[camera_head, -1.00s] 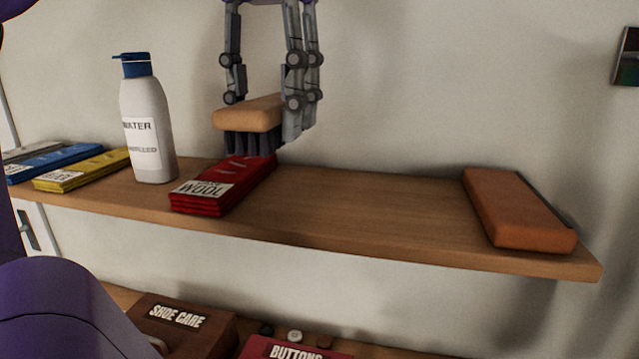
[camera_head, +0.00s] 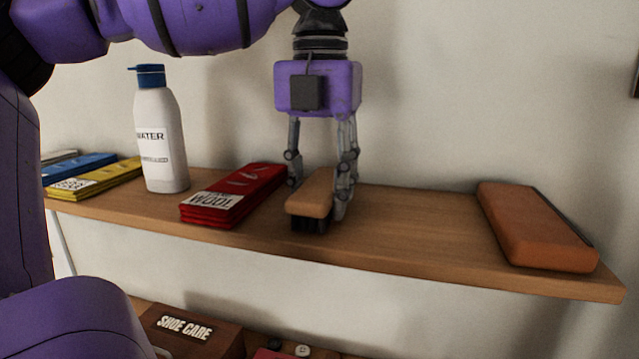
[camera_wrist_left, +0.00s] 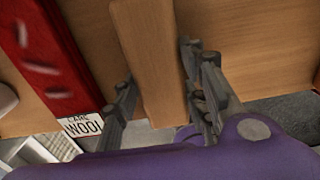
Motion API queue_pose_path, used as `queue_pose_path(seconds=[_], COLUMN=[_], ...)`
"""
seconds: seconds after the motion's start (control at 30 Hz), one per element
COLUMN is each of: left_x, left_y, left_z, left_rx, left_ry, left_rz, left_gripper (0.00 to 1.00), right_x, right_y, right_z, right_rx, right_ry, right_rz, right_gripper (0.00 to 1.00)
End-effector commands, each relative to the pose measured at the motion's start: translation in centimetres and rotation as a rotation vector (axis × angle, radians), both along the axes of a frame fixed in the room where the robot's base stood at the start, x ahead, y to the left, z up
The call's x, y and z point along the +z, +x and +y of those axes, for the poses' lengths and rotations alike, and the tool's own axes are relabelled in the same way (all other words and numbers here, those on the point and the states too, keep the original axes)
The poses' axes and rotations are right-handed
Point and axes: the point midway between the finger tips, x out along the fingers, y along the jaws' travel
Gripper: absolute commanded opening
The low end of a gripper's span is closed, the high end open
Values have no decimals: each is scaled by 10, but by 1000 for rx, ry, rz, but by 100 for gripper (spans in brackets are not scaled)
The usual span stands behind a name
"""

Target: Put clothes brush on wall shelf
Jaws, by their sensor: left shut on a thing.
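The clothes brush (camera_head: 312,196) has a light wooden back and dark bristles facing down. It is at the wall shelf (camera_head: 420,228), just right of the red wool packets, bristles at or very near the board. My left gripper (camera_head: 322,190) comes down from above, shut on the brush with a finger on each side. In the left wrist view the brush's wooden back (camera_wrist_left: 152,55) lies between the fingers (camera_wrist_left: 160,100). Whether the bristles bear fully on the shelf is hard to tell. My right gripper is not in view.
Red wool packets (camera_head: 235,195) lie close left of the brush. A white water bottle (camera_head: 160,140) stands farther left, by yellow (camera_head: 95,180) and blue packets (camera_head: 80,167). An orange-brown block (camera_head: 535,225) lies at the right end. Shelf between brush and block is clear. A shoe care box (camera_head: 195,335) sits below.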

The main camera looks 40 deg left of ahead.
Motion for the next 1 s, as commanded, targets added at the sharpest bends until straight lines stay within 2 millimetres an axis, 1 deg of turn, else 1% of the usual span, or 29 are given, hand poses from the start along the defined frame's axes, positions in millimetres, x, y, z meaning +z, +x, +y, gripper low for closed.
queue_pose_path(seconds=[0.23,0.27,0.4,0.67,0.77,0.87,0.97,1.0], left_x=[-3,-3,-3,-3,0,10,27,36], left_y=[0,0,0,0,0,1,1,1], left_z=[0,0,0,0,0,1,0,0], left_rx=[0,1,1,1,1,2,3,3], left_ry=[0,0,1,1,1,1,1,1], left_rz=[1,1,0,0,0,0,0,0], left_gripper=[10,41,58,58,58,58,58,58], right_x=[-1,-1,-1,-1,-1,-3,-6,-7], right_y=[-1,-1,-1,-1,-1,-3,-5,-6], right_z=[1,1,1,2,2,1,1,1], right_rx=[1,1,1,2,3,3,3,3], right_ry=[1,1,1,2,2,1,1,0], right_rz=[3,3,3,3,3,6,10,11], right_gripper=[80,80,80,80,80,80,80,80])
